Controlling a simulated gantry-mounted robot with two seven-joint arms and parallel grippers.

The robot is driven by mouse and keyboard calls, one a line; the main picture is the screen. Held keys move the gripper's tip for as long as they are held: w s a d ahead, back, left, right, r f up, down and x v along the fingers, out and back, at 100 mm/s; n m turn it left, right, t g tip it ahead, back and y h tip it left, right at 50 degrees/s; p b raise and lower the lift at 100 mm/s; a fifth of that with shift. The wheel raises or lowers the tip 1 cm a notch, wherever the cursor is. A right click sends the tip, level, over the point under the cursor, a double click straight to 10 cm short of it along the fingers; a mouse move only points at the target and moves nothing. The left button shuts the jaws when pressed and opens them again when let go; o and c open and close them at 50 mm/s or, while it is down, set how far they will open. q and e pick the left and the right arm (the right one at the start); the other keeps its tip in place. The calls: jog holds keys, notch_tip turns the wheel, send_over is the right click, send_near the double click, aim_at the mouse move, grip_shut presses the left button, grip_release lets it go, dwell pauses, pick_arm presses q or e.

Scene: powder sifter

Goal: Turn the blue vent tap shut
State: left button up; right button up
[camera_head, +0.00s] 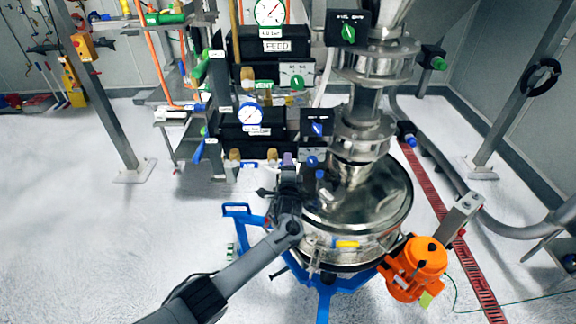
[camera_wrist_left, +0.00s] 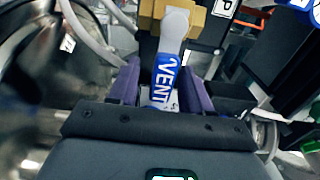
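The blue vent tap (camera_wrist_left: 165,75) shows in the left wrist view as a lever with a blue sleeve lettered "VENT" and a pale grey end pointing up the picture. My left gripper (camera_wrist_left: 160,88) has its two purple fingers on either side of the lever. A narrow gap shows on the left side; the right finger is close to the lever, and contact is unclear. In the head view my left gripper (camera_head: 288,160) is at the upper left of the steel vessel, in front of the pipework, and hides most of the tap. My right gripper is not in view.
The steel vessel (camera_head: 378,203) stands on a blue frame (camera_head: 323,300), with an orange motor (camera_head: 415,265) at its right. Gauge panels (camera_head: 238,118) and brass fittings stand close behind the gripper. A steel column (camera_head: 362,105) rises above the lid. White floor on the left is clear.

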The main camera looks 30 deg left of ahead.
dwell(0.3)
pick_arm(q)
jog(key=v, duration=1)
jog(key=shift+s+d, duration=0.25)
jog(key=shift+s, duration=0.1)
jog(key=shift+r, duration=0.1)
